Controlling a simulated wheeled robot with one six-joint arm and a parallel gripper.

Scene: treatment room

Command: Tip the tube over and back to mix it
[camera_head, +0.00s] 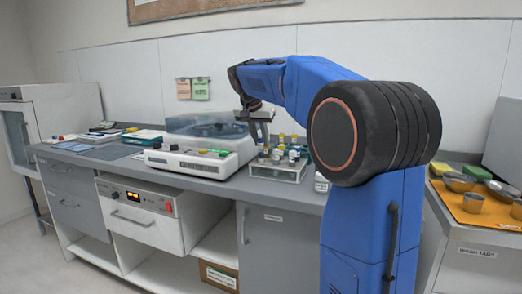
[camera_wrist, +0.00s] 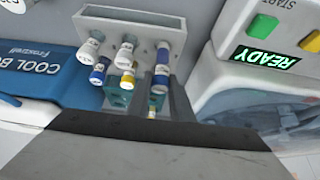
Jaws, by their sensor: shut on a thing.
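My gripper (camera_head: 259,128) is above the counter beside the centrifuge, pointing down over the back of a tube rack (camera_head: 276,174). The rack holds several tubes with blue, yellow and white ends. In the wrist view the rack (camera_wrist: 172,28) is at the top, with a blue-banded tube (camera_wrist: 161,72) and several white-ended tubes (camera_wrist: 98,70) near the gripper. The gripper's dark body fills the bottom of that view.
A centrifuge (camera_head: 200,158) with a clear lid stands left of the rack; its green READY screen (camera_wrist: 266,56) shows in the wrist view. A blue cool box (camera_wrist: 40,68) lies on the rack's other side. Metal bowls (camera_head: 459,183) sit on an orange mat at right.

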